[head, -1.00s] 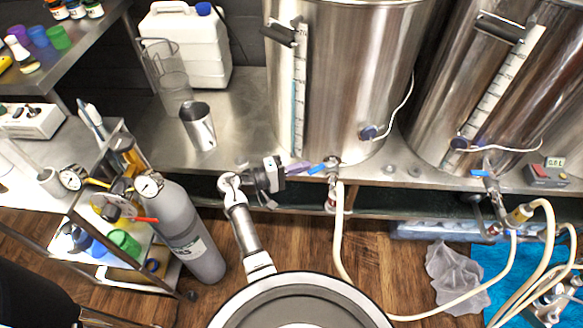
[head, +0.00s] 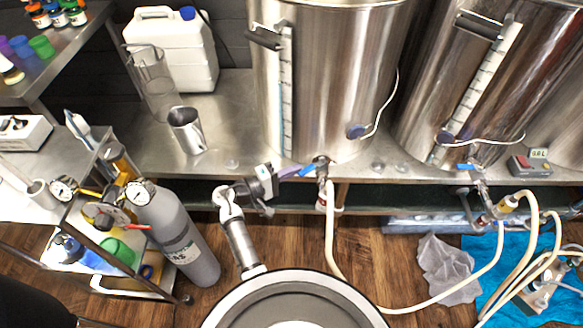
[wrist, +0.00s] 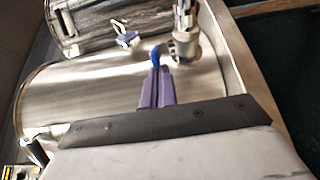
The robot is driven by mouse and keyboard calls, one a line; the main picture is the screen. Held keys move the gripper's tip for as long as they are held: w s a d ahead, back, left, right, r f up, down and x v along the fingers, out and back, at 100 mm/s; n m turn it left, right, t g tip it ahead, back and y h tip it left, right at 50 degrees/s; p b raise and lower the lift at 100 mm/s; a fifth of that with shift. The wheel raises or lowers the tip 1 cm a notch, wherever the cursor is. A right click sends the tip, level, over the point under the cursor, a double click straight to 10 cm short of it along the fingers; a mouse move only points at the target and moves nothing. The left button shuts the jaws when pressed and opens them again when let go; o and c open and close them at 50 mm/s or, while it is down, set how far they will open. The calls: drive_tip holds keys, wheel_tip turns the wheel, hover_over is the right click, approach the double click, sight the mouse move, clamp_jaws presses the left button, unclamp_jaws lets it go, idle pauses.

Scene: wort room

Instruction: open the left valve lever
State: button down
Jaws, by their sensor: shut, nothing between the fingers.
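The left valve (head: 322,163) sits low on the front of the left steel kettle (head: 320,85), with a hose below it. Its blue lever (head: 307,171) points left from the valve. My gripper (head: 299,171) has purple fingers, shut and empty, just left of the lever's free end. In the wrist view the shut fingers (wrist: 157,72) point at the blue lever (wrist: 155,56), which stands right at their tips beside the metal valve (wrist: 185,42). I cannot tell whether they touch it.
The right kettle (head: 470,75) has its own blue-levered valve (head: 472,168) and hoses. A metal cup (head: 186,130) and a clear pitcher (head: 152,85) stand left on the steel bench (head: 235,125). A grey gas cylinder (head: 178,235) stands below left.

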drive_tip(key=s+d+n+t+y, duration=0.5)
drive_tip(key=d, duration=0.1)
drive_tip(key=shift+d+t, duration=0.15)
drive_tip(key=shift+t, duration=0.15)
idle(0.4)
